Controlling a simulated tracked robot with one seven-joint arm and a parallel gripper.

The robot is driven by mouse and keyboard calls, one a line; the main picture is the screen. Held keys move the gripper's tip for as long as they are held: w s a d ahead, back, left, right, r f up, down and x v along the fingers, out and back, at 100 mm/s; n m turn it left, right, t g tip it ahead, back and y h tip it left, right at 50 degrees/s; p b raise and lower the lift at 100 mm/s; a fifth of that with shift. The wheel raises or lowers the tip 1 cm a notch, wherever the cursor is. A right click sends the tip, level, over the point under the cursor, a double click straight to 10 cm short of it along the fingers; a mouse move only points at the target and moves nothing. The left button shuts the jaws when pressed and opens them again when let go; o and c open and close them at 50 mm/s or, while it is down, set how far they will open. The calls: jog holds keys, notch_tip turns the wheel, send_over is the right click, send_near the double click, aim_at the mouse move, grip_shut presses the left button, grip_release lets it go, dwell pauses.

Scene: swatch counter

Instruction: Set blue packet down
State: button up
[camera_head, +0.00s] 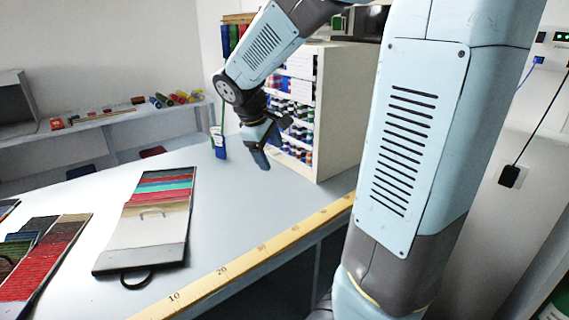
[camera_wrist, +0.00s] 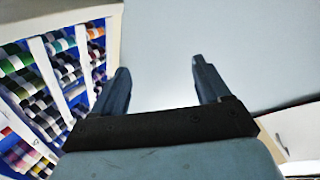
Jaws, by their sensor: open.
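My gripper (camera_head: 272,146) hangs over the back of the counter, in front of the shelf unit. Its two fingers are apart, and the wrist view shows nothing between them (camera_wrist: 160,68). A small blue thing with a pale patch (camera_head: 220,150) stands upright on the counter just left of my gripper, apart from it; a thin green piece rises above it. It may be the blue packet, but it is too small to be sure. No blue packet shows in the wrist view, only the pale counter top (camera_wrist: 230,35) past the fingers.
A shelf unit (camera_head: 338,120) with spools (camera_wrist: 60,75) stands close to my gripper. A swatch board (camera_head: 150,225) lies mid-counter, and more swatches (camera_head: 40,255) lie at left. A yellow ruler strip (camera_head: 250,242) edges the front. The counter between board and shelf is clear.

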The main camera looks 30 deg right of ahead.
jog(key=s+a+r+m+t+y, duration=0.2)
jog(key=s+r+m, duration=0.1)
jog(key=s, duration=0.6)
jog(key=s+a+r+m+t+y, duration=0.1)
jog(key=s+a+r+m+y, duration=0.1)
jog(key=s, duration=0.7)
jog(key=shift+s+a+r+m+t, duration=0.15)
jog(key=shift+a+r+m+t, duration=0.35)
jog(key=shift+m, duration=0.7)
jog(key=shift+a, duration=0.1)
